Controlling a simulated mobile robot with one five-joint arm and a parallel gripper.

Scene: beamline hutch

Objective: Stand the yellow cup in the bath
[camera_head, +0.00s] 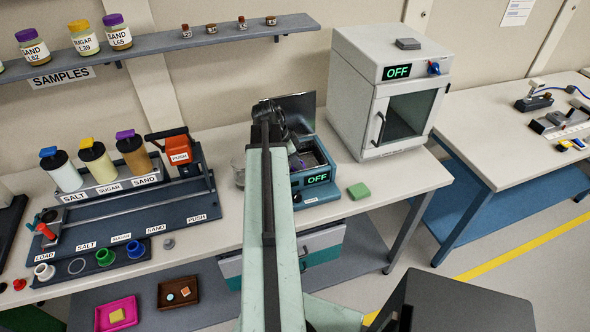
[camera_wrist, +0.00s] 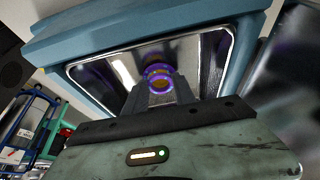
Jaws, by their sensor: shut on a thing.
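The blue bath (camera_head: 320,193) stands on the bench with its lid raised and its display reading OFF. It also fills the upper part of the wrist view (camera_wrist: 80,45), with a shiny metal basin. My gripper (camera_wrist: 160,92) is shut on a small cup (camera_wrist: 158,72) over or inside the basin. The cup shows a purple rim and a yellow-orange inside; I cannot make out its outer wall. In the head view my arm hides most of my gripper and part of the basin. Whether the cup touches the basin floor cannot be told.
A clear glass vessel (camera_head: 238,172) is partly hidden left of my arm. White, green (camera_head: 105,257) and blue (camera_head: 135,249) cups stand in a rack at left.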

